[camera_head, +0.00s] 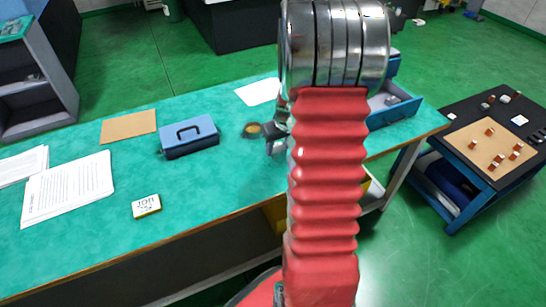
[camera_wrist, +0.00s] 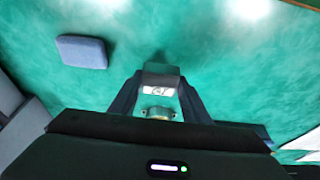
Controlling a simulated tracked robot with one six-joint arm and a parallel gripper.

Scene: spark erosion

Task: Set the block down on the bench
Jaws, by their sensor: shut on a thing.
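In the wrist view my gripper (camera_wrist: 158,98) is shut on a small dark grey block (camera_wrist: 160,72) with a pale, marked front face. The block sits between the two dark fingers, over the green bench top (camera_wrist: 225,60). A dark shadow lies right beside its far edge; I cannot tell whether it touches the bench. In the head view my gripper (camera_head: 277,144) is low over the bench (camera_head: 195,200), partly hidden behind my red arm. A small dark thing with a tan face (camera_head: 253,130) shows at its left; I cannot tell whether it is the block.
A blue box with a handle (camera_head: 189,137) stands left of my gripper. A brown sheet (camera_head: 128,127), papers (camera_head: 68,188) and a JOB card (camera_head: 146,206) lie further left. A blue open tray (camera_head: 392,108) is on the right. A blue-grey pad (camera_wrist: 82,52) lies near the block.

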